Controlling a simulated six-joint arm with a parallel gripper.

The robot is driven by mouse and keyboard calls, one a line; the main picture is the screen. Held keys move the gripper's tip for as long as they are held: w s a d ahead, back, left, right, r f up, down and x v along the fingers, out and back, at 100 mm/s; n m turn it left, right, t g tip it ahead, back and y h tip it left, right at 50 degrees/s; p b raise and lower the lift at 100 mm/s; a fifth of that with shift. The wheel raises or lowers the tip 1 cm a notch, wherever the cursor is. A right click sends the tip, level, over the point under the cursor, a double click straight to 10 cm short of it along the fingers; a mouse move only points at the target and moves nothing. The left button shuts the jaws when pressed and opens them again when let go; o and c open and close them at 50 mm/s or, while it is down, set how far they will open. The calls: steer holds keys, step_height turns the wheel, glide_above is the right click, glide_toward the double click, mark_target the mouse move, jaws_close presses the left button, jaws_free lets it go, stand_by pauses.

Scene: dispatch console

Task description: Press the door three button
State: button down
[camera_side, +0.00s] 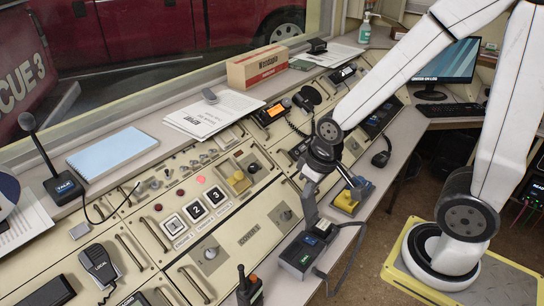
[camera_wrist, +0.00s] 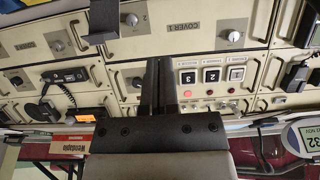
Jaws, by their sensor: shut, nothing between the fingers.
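In the wrist view the 3 button (camera_wrist: 188,77) is just right of my fingers, with the 2 button (camera_wrist: 212,75) and the pale one (camera_wrist: 237,73) beyond. My gripper (camera_side: 310,225) is shut and empty, pointing down to the right of the row, apart from the buttons. Its fingers (camera_wrist: 157,62) show together in the wrist view.
A dark boxed device (camera_side: 300,257) with a cable lies below my gripper. A desk microphone (camera_side: 50,165) stands at the left.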

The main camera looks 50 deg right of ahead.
mark_target(216, 196)
steer(key=shift+w, duration=0.15)
steer(key=w+a+f+m+t, duration=0.2)
steer(key=w+t, duration=0.4)
steer(key=w, duration=0.3)
steer(key=w+a+f+m+t+y, duration=0.1)
steer(key=w+a+m+t, duration=0.2)
steer(key=w+m+t, duration=0.2)
steer(key=shift+w+a+f+m+t, duration=0.35)
steer(key=shift+w+t, duration=0.75)
steer(key=shift+w, duration=0.95)
steer(key=shift+w+f, duration=0.8)
steer(key=shift+f, duration=0.45)
steer(key=shift+w+f, duration=0.8)
steer(key=shift+f, duration=0.4)
steer(key=shift+w+f, duration=0.8)
steer(key=shift+f, duration=0.45)
